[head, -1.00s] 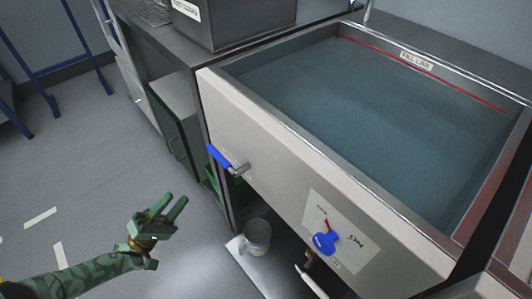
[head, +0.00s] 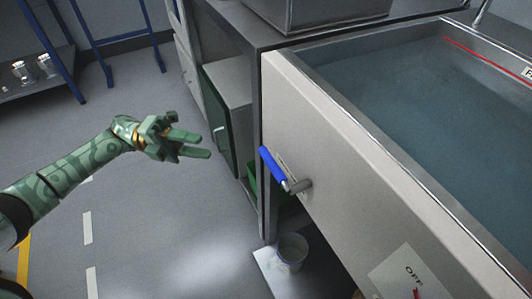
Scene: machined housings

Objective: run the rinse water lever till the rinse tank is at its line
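The rinse tank (head: 330,100) is a light-fronted basin at the right, holding blue-grey water (head: 420,95). A red fill line (head: 480,52) runs along its far wall, its label cut by the right edge. The water surface lies close to that line; I cannot tell the exact gap. A lever with a blue handle (head: 272,165) sits on the tank's front panel, its handle slanting up and left from its pivot. My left gripper (head: 209,145) is open and empty, left of the lever and apart from it. My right gripper is out of view.
A plate marked OFF (head: 408,273) is on the front panel at bottom right, partly cut off. A bucket (head: 292,251) stands below the tank. A green-doored cabinet (head: 222,118) is behind the gripper. Floor at left is free; a shelf with jars (head: 32,70) stands far left.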

